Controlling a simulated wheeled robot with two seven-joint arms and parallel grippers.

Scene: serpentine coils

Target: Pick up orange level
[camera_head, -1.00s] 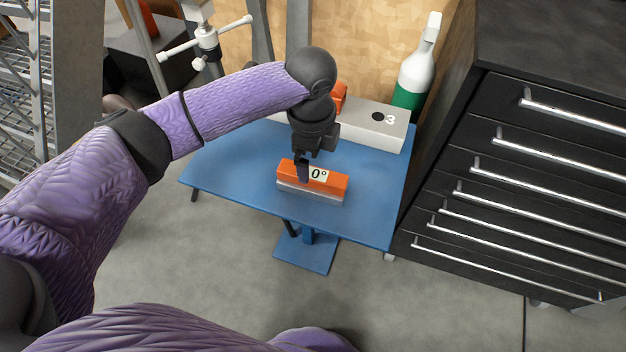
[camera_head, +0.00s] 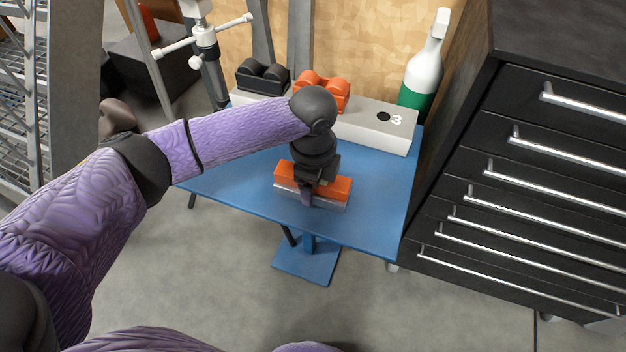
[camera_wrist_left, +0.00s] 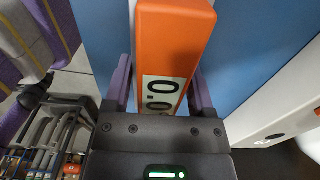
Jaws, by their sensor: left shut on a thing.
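The orange level (camera_head: 335,186) is a bar with an orange top and a pale grey lower part, on the blue table (camera_head: 378,215). My left gripper (camera_head: 307,192) comes down over its middle and is shut on it. In the left wrist view, the level (camera_wrist_left: 172,45) lies between the two purple fingers (camera_wrist_left: 160,90), with a white "0°" label facing the camera. I cannot tell whether its underside touches the table. My right gripper is not in view.
A pale block marked 3 (camera_head: 372,130) stands at the table's back, with an orange part (camera_head: 322,92) and a black part (camera_head: 262,76) on it. A green and white bottle (camera_head: 422,68) is behind. A black drawer cabinet (camera_head: 500,160) stands at right.

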